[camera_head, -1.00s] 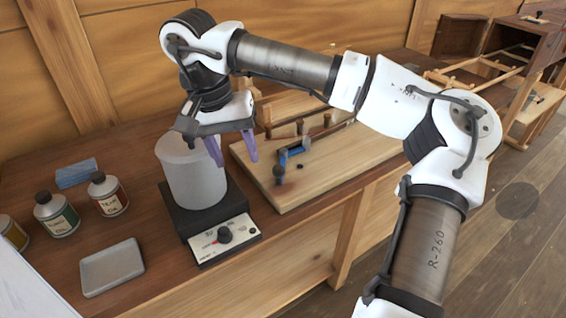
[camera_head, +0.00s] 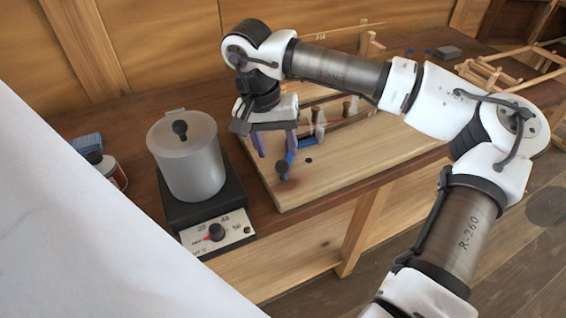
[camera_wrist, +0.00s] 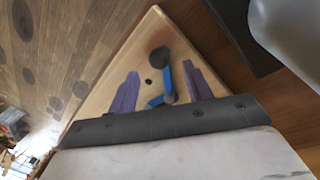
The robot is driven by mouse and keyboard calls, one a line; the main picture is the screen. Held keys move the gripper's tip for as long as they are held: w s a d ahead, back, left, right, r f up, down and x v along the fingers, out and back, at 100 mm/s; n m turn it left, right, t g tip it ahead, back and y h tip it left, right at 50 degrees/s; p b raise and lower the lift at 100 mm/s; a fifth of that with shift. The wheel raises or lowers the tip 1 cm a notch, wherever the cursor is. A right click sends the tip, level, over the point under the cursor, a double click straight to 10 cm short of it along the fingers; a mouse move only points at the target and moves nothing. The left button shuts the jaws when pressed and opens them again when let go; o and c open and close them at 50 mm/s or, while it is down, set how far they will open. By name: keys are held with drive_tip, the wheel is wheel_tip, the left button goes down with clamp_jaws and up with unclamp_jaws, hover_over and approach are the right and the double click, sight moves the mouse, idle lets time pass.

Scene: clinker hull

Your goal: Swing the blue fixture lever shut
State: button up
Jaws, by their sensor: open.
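The blue fixture lever (camera_head: 289,157) sits low on the pale wooden board, with a dark knob (camera_head: 282,168) at its near end. In the wrist view the dark knob (camera_wrist: 159,56) and blue parts show between and beyond my fingers. My gripper (camera_head: 277,152) is open and empty, pointing down over the lever. Its two purple fingers also show in the wrist view (camera_wrist: 160,75), spread to either side of the knob's line. The right finger hides part of the lever in the head view. I cannot tell whether a finger touches it.
A pale lidded pot (camera_head: 190,160) stands on a dark hot plate (camera_head: 212,235) left of the board (camera_head: 335,175). Wooden pegs and a rail stand behind the lever. A can (camera_head: 108,168) and blue block (camera_head: 86,144) lie further left. The board's front right is clear.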

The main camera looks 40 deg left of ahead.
sight(281, 162)
drive_tip(key=f, duration=0.4)
drive_tip(key=d+f+p, duration=0.1)
drive_tip(key=f, duration=0.1)
drive_tip(key=shift+w+f, duration=0.3)
drive_tip(key=shift+w, duration=0.05)
clamp_jaws()
